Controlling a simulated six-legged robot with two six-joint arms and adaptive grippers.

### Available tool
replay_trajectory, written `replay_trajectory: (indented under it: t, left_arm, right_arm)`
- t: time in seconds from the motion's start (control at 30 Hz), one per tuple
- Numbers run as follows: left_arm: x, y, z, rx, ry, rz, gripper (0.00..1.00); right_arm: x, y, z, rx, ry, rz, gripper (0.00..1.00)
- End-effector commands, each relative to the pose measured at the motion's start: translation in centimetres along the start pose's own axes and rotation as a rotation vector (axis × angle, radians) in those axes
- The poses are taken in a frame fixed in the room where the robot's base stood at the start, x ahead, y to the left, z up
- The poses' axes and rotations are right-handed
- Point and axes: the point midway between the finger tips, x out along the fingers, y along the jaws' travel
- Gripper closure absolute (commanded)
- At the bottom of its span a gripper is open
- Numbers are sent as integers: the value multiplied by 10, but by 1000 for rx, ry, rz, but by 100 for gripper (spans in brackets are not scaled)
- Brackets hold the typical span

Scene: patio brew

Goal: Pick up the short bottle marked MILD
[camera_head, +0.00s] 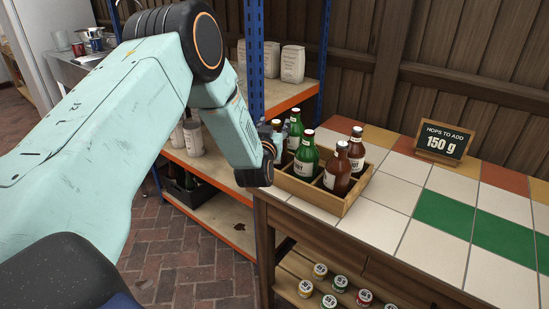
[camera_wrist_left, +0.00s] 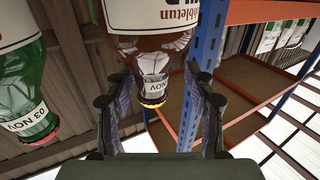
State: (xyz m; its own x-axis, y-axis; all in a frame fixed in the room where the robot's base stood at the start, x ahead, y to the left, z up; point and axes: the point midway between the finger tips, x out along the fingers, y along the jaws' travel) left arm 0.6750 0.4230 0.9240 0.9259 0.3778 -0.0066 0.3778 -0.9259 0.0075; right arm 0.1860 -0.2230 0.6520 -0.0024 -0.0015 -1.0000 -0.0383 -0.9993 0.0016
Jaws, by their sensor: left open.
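In the wrist view, a brown bottle (camera_wrist_left: 152,62) with a white label and a yellow and red cap shows upside down between the fingers of my left gripper (camera_wrist_left: 158,112). The fingers are apart on either side of its neck, and contact cannot be made out. Its label is cut off, so MILD cannot be read for certain. In the head view, my left gripper (camera_head: 266,148) is at the left end of a wooden crate (camera_head: 343,208) on the tiled table. My wrist hides part of the bottles there. My right gripper does not show.
The crate also holds green bottles (camera_head: 306,160) and brown bottles (camera_head: 337,174), close by; a green one (camera_wrist_left: 22,95) is left in the wrist view. A sign (camera_head: 444,141) stands on the tiled table (camera_head: 395,210). A blue-post shelf (camera_head: 256,60) rises behind my arm.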

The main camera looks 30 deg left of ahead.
Motion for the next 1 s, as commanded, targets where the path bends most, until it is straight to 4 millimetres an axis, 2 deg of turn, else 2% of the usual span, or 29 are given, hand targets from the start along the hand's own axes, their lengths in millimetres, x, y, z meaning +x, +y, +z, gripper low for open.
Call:
replay_trajectory:
  t: [0.23, 0.87, 1.0]
  left_arm:
    - [0, 2, -1, 1, 1, 2, 47]
    - [-1, 3, -2, 0, 3, 1, 100]
    - [0, 3, -2, 0, 5, 1, 100]
  right_arm:
    - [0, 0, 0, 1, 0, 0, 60]
    - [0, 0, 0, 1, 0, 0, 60]
    - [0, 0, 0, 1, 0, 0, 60]
